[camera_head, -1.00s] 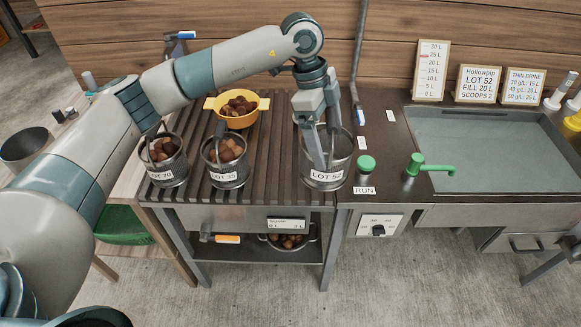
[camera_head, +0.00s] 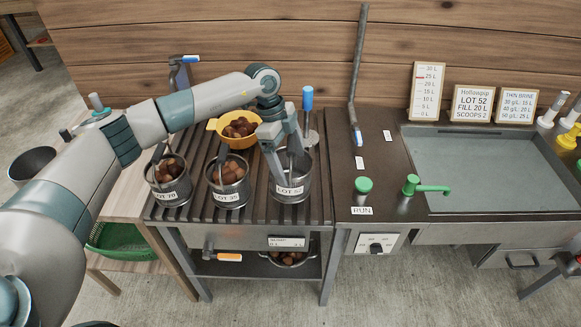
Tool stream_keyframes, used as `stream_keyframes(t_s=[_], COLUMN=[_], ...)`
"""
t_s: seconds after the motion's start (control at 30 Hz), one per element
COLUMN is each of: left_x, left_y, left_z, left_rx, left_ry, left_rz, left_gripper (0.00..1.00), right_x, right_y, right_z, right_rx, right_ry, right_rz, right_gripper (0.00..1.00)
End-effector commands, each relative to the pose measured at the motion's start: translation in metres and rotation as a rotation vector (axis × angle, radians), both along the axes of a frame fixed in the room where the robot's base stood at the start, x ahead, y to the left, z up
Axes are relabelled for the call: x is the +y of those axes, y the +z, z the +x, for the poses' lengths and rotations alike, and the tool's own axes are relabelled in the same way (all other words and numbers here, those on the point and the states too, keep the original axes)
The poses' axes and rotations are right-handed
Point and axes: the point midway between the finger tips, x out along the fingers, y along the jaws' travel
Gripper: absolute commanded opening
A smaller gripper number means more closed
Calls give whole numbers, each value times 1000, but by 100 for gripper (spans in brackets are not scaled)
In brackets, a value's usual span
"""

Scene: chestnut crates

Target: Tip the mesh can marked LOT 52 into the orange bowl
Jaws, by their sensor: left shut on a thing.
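The mesh can marked LOT 52 (camera_head: 291,191) is at the right part of the slatted rack, upright or nearly so. My left gripper (camera_head: 290,160) reaches down into its top and is shut on it; the fingers and arm hide most of its inside. I cannot tell whether its base touches the slats. The orange bowl (camera_head: 225,138) stands behind and to the left of the can, with brown chestnuts (camera_head: 239,127) in it. My right gripper is not in view.
Cans marked LOT 35 (camera_head: 230,198) and LOT 70 (camera_head: 170,196) hold chestnuts, left of LOT 52. A blue-handled tool (camera_head: 307,98) stands behind the can. A green RUN button (camera_head: 363,185), a green tap (camera_head: 412,186) and a sink (camera_head: 480,170) are to the right.

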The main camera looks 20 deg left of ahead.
Motion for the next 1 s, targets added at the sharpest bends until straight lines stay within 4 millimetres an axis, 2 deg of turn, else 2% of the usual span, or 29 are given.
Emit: stream_keyframes(t_s=[0.27,0.6,0.93,0.97,1.0], left_x=[-1,-1,-1,0,0], left_y=[-1,-28,-37,-38,-38], left_z=[0,0,-1,-1,-1], left_rx=[0,1,2,3,3], left_ry=[0,0,-1,0,0], left_rz=[-1,-1,0,1,1], left_gripper=[28,28,28,96,100], right_x=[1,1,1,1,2], right_y=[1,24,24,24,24], right_z=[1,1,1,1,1], right_rx=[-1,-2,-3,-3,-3], right_ry=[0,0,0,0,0], right_rz=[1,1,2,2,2], right_gripper=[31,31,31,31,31])
